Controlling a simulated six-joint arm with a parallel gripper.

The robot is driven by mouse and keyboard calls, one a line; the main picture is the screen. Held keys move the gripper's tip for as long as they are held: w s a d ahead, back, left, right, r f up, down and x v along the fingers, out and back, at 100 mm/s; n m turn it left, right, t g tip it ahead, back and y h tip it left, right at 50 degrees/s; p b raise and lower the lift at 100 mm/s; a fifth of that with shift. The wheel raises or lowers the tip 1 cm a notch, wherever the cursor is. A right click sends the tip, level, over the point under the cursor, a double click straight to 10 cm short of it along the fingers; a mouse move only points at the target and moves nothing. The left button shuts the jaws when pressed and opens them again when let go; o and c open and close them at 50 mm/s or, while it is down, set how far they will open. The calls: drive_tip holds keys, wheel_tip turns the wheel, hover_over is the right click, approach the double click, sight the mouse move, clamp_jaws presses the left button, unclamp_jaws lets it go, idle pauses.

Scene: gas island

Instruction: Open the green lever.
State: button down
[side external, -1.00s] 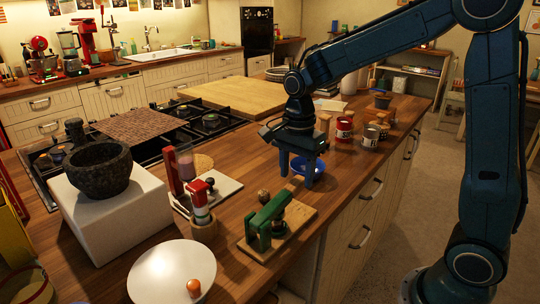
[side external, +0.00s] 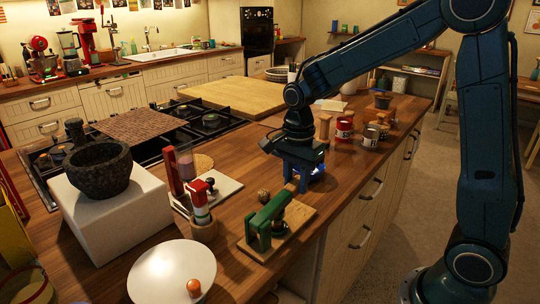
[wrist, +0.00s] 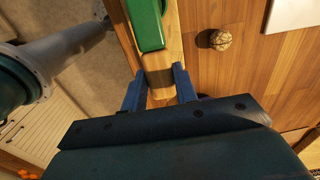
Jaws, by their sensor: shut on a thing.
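The green lever (side external: 266,218) sits on a wooden board (side external: 297,220) near the counter's front edge, and its arm is low, lying roughly along the board. Its pale wooden end (side external: 291,187) points toward my gripper (side external: 297,182). In the wrist view, the green arm (wrist: 146,22) runs in from the top, and its wooden end (wrist: 157,68) lies between the two blue fingers of my gripper (wrist: 159,76). My gripper is shut on that end. The fingertips are partly hidden in the side view.
A walnut-like ball (side external: 263,195) lies close left of the lever. A red-and-white device (side external: 201,200) stands farther left. Cans (side external: 370,136) stand beyond. A white plate (side external: 165,270) is in front.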

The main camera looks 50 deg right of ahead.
sight(286, 191)
drive_tip(key=shift+a+r, duration=0.1)
drive_tip(key=shift+r, duration=0.15)
drive_tip(key=shift+a+r+h, duration=0.45)
drive_tip(key=shift+r+h, duration=0.35)
drive_tip(key=shift+a+r+h, duration=0.4)
drive_tip(key=shift+r+h, duration=0.35)
drive_tip(key=shift+h, duration=0.05)
drive_tip(key=shift+a+r+h, duration=0.85)
drive_tip(key=shift+r+h, duration=0.15)
drive_tip(key=shift+h, duration=0.1)
drive_tip(key=shift+a+r+h, duration=0.9)
drive_tip(key=shift+a+h, duration=0.15)
drive_tip(key=shift+h, duration=0.15)
drive_tip(key=c, duration=1.1)
unclamp_jaws()
drive_tip(key=shift+d+f, duration=0.1)
drive_tip(key=shift+d, duration=0.15)
